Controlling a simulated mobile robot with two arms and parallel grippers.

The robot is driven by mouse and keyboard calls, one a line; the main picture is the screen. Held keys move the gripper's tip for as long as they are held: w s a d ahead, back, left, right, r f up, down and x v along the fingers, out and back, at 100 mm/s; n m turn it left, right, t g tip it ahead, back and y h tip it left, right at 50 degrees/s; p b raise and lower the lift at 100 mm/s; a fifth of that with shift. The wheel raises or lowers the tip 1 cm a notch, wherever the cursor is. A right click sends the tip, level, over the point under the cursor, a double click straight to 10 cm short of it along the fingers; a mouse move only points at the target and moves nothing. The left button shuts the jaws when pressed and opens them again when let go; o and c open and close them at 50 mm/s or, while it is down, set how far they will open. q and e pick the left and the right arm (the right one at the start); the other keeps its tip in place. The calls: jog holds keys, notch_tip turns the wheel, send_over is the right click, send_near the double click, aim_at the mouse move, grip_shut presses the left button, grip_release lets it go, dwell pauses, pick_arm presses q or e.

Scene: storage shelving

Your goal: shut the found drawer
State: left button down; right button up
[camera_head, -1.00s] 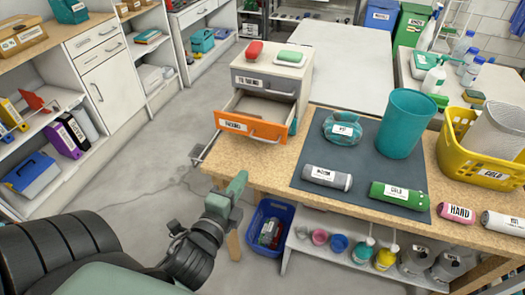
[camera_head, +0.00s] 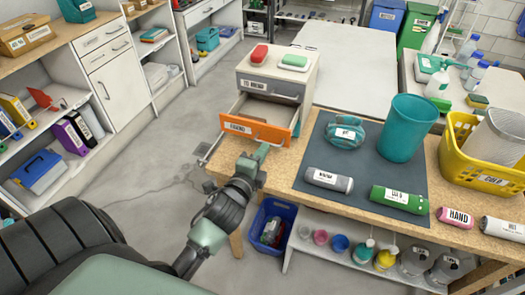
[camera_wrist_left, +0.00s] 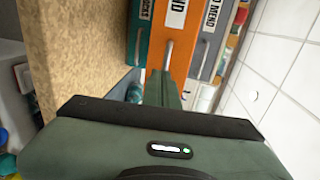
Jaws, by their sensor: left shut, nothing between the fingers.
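The found drawer (camera_head: 250,130) has an orange front with a white label and stands pulled out from a small grey drawer unit on the wooden worktop; its inside looks empty. In the left wrist view the orange front (camera_wrist_left: 178,45) with its pale handle shows between a teal front (camera_wrist_left: 140,40) and the grey "to mend" front (camera_wrist_left: 209,45). My left gripper (camera_head: 262,151) is shut and empty, just in front of the orange front's lower right part. It points at that front in the left wrist view (camera_wrist_left: 163,80). I cannot tell whether it touches. My right gripper is not in view.
On the unit lie a red item (camera_head: 259,53) and a green-and-white one (camera_head: 294,62). Right of it, a dark mat (camera_head: 352,172) holds a teal bin (camera_head: 404,128) and bottles. A yellow basket (camera_head: 475,175) stands farther right. A blue crate (camera_head: 270,227) is below the worktop.

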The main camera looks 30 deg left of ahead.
aim_at(278, 122)
pick_arm(q)
jog(key=x, duration=0.4)
jog(key=r+x, duration=0.1)
jog(key=x, duration=0.4)
jog(key=r+x, duration=0.1)
jog(key=x, duration=0.3)
jog(key=shift+w+a, duration=0.25)
jog(key=shift+w, duration=0.2)
jog(key=shift+r, duration=0.2)
